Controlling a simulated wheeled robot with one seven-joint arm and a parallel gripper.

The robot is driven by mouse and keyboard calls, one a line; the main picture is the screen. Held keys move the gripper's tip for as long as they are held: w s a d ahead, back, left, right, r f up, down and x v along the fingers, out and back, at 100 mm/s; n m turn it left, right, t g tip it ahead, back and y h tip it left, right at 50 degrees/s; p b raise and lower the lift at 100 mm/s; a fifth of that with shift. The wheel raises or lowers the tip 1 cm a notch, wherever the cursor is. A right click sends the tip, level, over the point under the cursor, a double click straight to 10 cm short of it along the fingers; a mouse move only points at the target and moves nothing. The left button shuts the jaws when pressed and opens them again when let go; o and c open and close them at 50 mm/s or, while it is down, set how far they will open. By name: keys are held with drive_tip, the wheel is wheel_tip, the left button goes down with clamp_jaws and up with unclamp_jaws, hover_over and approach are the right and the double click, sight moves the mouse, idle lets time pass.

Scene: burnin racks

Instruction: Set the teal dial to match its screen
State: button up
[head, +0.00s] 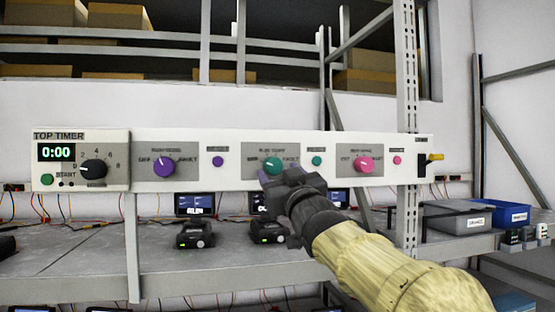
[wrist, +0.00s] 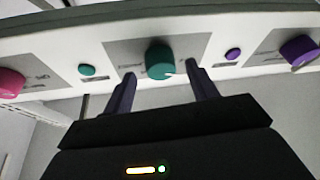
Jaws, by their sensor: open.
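The teal dial (head: 272,165) is the middle large knob on the white control panel (head: 236,176). It also shows in the wrist view (wrist: 160,62), with a small pale mark near its lower right edge there. My gripper (head: 272,176) is in front of the panel, just below the dial in the head view. In the wrist view my gripper (wrist: 160,74) is open, with one dark finger on each side of the dial; I cannot tell whether they touch it. A screen (head: 257,203) below the dial is partly hidden by my gripper, and its text is unreadable.
A purple dial (head: 163,166) and a pink dial (head: 363,162) flank the teal one, with small buttons between. A timer (head: 80,160) showing 0:00 is at the panel's left end. Black devices (head: 195,235) stand on the shelf below. An upright post (head: 405,120) stands right.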

drive_tip(key=shift+p+x, duration=0.3)
drive_tip(key=shift+x, duration=0.65)
drive_tip(key=c, duration=1)
